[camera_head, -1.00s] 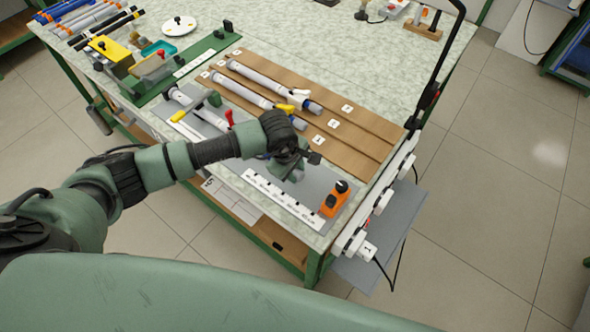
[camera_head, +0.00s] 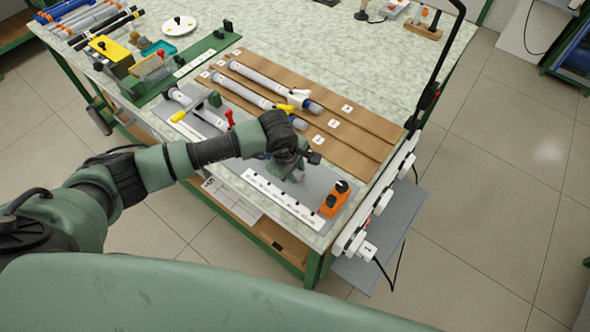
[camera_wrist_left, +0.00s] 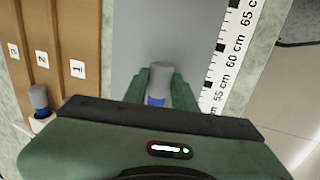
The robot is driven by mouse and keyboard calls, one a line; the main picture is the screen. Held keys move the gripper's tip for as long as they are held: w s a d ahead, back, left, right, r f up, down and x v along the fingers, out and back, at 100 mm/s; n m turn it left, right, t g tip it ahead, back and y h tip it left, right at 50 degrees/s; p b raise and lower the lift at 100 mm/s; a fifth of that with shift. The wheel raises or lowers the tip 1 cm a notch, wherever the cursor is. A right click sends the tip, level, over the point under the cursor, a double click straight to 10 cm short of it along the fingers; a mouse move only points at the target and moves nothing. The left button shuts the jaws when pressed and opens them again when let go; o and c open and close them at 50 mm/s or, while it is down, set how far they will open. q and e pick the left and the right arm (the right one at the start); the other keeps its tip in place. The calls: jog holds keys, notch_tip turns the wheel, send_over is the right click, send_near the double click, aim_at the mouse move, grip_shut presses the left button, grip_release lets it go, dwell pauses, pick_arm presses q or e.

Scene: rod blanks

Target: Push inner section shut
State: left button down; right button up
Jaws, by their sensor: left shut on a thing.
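My left gripper (camera_head: 291,172) is over the grey plate (camera_head: 318,178) near the front of the bench. In the left wrist view its green fingers (camera_wrist_left: 160,88) are shut around a rod end with a grey cap (camera_wrist_left: 160,70) and a blue band (camera_wrist_left: 156,101). The rest of this rod is hidden under the gripper and arm. Farther left on the plate, a light grey tube (camera_head: 180,96) lies near a red-handled lever (camera_head: 229,117) and a yellow-handled lever (camera_head: 178,116). My right gripper is not in view.
A white ruler strip (camera_head: 284,200) runs along the plate's front, with an orange block (camera_head: 335,199) at its right end. Behind is a brown grooved board (camera_head: 350,130) holding two rods. A black post (camera_head: 445,60) rises at the bench's right edge.

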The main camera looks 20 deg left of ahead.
pick_arm(q)
jog(key=shift+w+a, duration=0.2)
jog(key=shift+a, duration=0.2)
jog(key=w+a+b, duration=0.1)
jog(key=a+b, duration=0.1)
jog(key=a, duration=0.2)
jog(key=w+a+b, duration=0.2)
jog(key=a+b, duration=0.1)
jog(key=a, duration=0.1)
jog(key=w+a+b, duration=0.1)
jog(key=a+b, duration=0.1)
jog(key=a, duration=0.2)
jog(key=shift+w+a+f, duration=0.15)
jog(key=shift+w+a, duration=0.15)
jog(key=shift+a, duration=0.3)
jog(key=shift+w+r, duration=0.1)
jog(key=shift+r, duration=0.1)
jog(key=c, duration=1.1)
grip_release()
